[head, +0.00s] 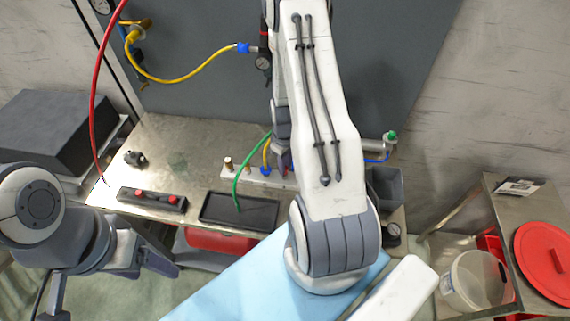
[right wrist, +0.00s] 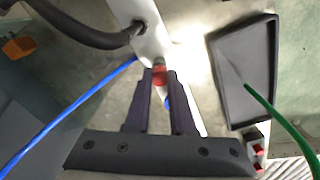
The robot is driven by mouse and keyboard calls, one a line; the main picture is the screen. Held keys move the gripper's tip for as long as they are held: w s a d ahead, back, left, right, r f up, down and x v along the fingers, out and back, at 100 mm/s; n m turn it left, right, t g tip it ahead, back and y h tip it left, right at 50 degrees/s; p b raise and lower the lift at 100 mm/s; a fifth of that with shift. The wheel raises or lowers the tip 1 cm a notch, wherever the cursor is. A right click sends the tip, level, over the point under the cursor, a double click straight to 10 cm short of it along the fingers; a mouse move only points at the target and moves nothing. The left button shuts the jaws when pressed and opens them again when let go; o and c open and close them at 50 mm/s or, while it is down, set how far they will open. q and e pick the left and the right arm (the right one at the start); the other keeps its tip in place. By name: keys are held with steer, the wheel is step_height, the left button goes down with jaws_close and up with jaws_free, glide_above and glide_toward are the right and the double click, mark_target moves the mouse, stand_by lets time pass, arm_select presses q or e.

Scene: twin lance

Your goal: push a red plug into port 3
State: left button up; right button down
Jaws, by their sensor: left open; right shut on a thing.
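A red plug (right wrist: 159,76) sits between the fingertips of my right gripper (right wrist: 160,72), which is shut on it. Its far end meets or lies very close to a white port bar (right wrist: 140,28) in the right wrist view; I cannot tell how deep it is. In the head view the bar (head: 232,177) stands at the back of the bench, and my right gripper (head: 281,166) is at it, partly hidden by my arm. Port numbers are not readable. My left gripper (head: 160,262) is open and empty at the bench's front left.
Two more red plugs sit in a black rack (head: 152,200). Blue, yellow and green hoses run near the bar. A grey bin (head: 385,187) stands right; a clear bucket (head: 474,281) is lower right.

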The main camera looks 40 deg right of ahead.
steer(key=shift+f, duration=0.3)
steer(key=c, duration=0.7)
jaws_free()
steer(key=shift+r, duration=0.1)
steer(key=shift+r+b, duration=0.35)
steer(key=shift+r, duration=0.2)
steer(key=shift+r+b, duration=1.05)
steer(key=shift+r, duration=3.65)
